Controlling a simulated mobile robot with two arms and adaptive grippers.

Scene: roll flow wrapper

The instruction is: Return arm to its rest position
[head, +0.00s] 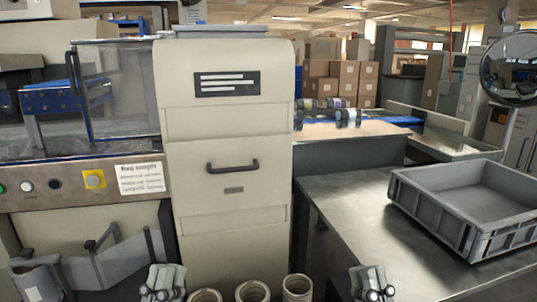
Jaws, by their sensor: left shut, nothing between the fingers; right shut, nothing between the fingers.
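My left gripper (163,288) is at the bottom edge, in front of the beige machine cabinet. It is shut and nothing shows in it. My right gripper (372,287) is at the bottom edge, near the left front part of the metal table. It is shut and empty too. The two grippers are well apart, and both are partly cut off by the frame. Neither is seen touching anything.
Several upright rolls (253,292) show at the bottom between my grippers. The beige cabinet (228,135) with a handle stands behind. A control panel (80,185) is at left. A grey crate (430,207) sits on the metal table (345,205), whose left part is bare.

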